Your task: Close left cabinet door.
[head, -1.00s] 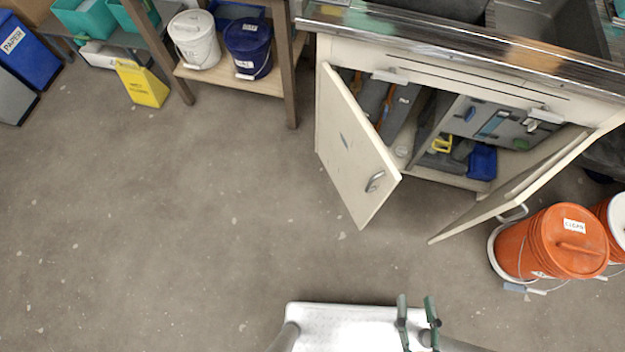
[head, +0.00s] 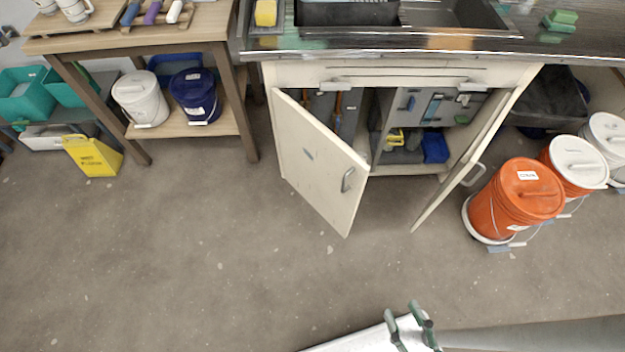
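The left cabinet door (head: 318,163) is cream, with a silver handle (head: 348,180) near its free edge. It stands open, swung out from the cabinet under the sink. The right cabinet door (head: 463,160) also stands open. My gripper (head: 402,314) is low in the head view, in front of the cabinet and apart from both doors. Its two green-grey fingers look spread, with nothing visible between them.
Orange buckets (head: 516,199) stand on the floor right of the right door. A wooden shelf table (head: 195,122) with white and navy buckets is at the left. A yellow floor sign (head: 92,155) stands near it. The floor before the cabinet is clear.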

